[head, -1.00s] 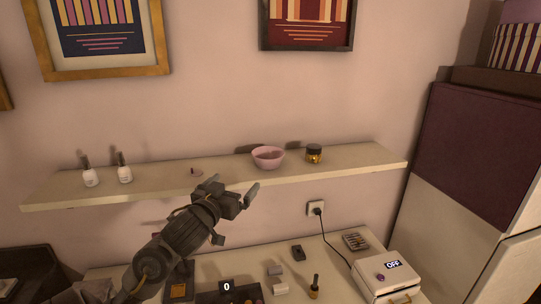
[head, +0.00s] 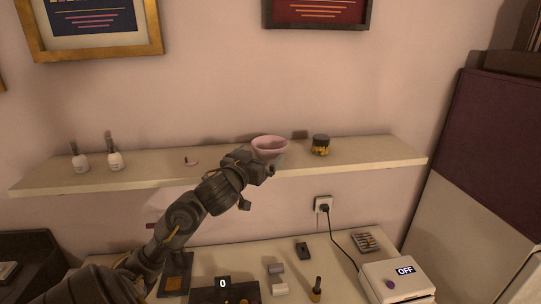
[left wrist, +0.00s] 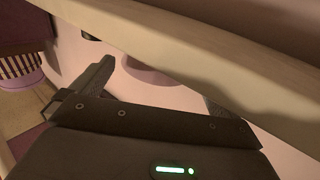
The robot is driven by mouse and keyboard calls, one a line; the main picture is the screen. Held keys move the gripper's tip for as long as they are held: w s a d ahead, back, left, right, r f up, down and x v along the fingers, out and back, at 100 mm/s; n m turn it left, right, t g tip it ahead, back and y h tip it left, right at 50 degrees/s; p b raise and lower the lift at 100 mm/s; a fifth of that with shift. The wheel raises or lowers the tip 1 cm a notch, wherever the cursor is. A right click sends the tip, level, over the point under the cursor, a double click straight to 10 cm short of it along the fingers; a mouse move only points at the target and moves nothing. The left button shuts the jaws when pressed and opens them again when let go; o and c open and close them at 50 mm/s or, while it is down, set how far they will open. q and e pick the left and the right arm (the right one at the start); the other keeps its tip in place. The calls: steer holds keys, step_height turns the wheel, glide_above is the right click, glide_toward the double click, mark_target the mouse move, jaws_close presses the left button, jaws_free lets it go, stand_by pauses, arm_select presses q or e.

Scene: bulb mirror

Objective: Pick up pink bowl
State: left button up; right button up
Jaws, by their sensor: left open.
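The pink bowl (head: 268,144) stands upright on the wall shelf (head: 345,158), right of its middle. My left gripper (head: 270,167) is open at the shelf's front edge, just in front of the bowl, and covers part of its lower side. In the left wrist view, which looks upside down, the bowl (left wrist: 150,72) shows partly between the spread fingers of the left gripper (left wrist: 158,86), with the shelf edge (left wrist: 200,65) hiding the rest. Whether a finger touches the bowl cannot be told. My right gripper is not in view.
A dark jar with gold contents (head: 320,146) stands close right of the bowl. Below, a table holds a white device (head: 397,282) reading OFF and several small items.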

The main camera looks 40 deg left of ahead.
mark_target(267, 145)
arm_select(q)
steer(key=shift+w, duration=0.25)
steer(key=shift+d+r, duration=0.1)
steer(key=shift+r, duration=0.15)
steer(key=x, duration=0.5)
steer(key=shift+r, duration=0.15)
steer(key=shift+s, duration=0.15)
steer(key=shift+c, duration=0.6)
steer(key=c, duration=0.6)
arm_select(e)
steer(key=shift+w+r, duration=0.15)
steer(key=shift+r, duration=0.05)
arm_select(q)
steer(key=shift+o, duration=0.2)
steer(key=shift+r+p, duration=0.15)
steer(key=shift+p, duration=0.15)
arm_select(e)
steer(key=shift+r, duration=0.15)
